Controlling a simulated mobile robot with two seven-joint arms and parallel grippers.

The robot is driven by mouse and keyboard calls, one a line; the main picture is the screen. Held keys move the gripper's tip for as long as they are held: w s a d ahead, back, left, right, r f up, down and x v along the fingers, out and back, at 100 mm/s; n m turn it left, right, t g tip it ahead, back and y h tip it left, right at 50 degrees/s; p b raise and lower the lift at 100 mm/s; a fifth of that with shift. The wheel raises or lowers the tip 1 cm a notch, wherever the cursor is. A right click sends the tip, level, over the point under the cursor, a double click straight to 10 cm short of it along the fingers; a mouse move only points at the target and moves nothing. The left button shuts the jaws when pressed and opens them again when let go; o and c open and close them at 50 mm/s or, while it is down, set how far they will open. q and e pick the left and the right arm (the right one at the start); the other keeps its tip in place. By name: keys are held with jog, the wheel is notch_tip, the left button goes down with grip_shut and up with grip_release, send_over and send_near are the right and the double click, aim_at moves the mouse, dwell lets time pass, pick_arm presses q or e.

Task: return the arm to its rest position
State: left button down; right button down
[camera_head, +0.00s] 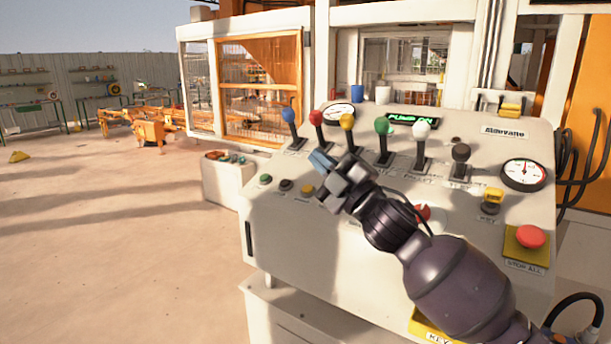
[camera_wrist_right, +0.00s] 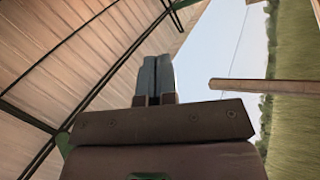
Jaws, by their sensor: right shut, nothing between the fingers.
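My right arm comes in from the lower right of the head view and reaches over the sloped control panel (camera_head: 300,222). Its right gripper (camera_head: 320,161) is in front of the levers, pointing up and left, with its fingers together and nothing between them. In the right wrist view the gripper's fingers (camera_wrist_right: 156,78) stand closed against a roof and sky, with no object at them. The gripper appears close to the red lever (camera_head: 317,119) and yellow lever (camera_head: 347,122); I cannot tell whether it touches either. My left gripper is not in view.
The panel also bears a blue lever (camera_head: 289,116), green lever (camera_head: 382,127), white lever (camera_head: 422,131), black lever (camera_head: 461,154) and red stop button (camera_head: 530,236). A lit display (camera_head: 412,120) reads "PUMP ON". Open sandy floor (camera_head: 100,240) lies to the left.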

jog(key=s+d+f+m+h, duration=0.35)
jog(key=d+f+m, duration=0.2)
jog(key=f, duration=0.45)
jog(key=s+d+f+m+h, duration=0.2)
jog(key=d+f+m+h, duration=0.35)
jog(key=f, duration=0.45)
jog(key=s+d+f+m+h, duration=0.35)
jog(key=d+f+m, duration=0.2)
jog(key=f, duration=0.45)
jog(key=s+d+f+m+g+h, duration=0.2)
jog(key=s+d+f, duration=0.2)
jog(key=s+f, duration=0.6)
jog(key=s+d+f+m+g+h, duration=0.2)
jog(key=s+d+f+m, duration=0.1)
jog(key=s+f, duration=0.8)
jog(key=s+d, duration=0.1)
jog(key=s, duration=0.1)
jog(key=shift+s+d+f+g, duration=0.15)
jog(key=shift+s+f+g, duration=0.1)
jog(key=shift+s+g, duration=0.1)
jog(key=shift+h, duration=0.25)
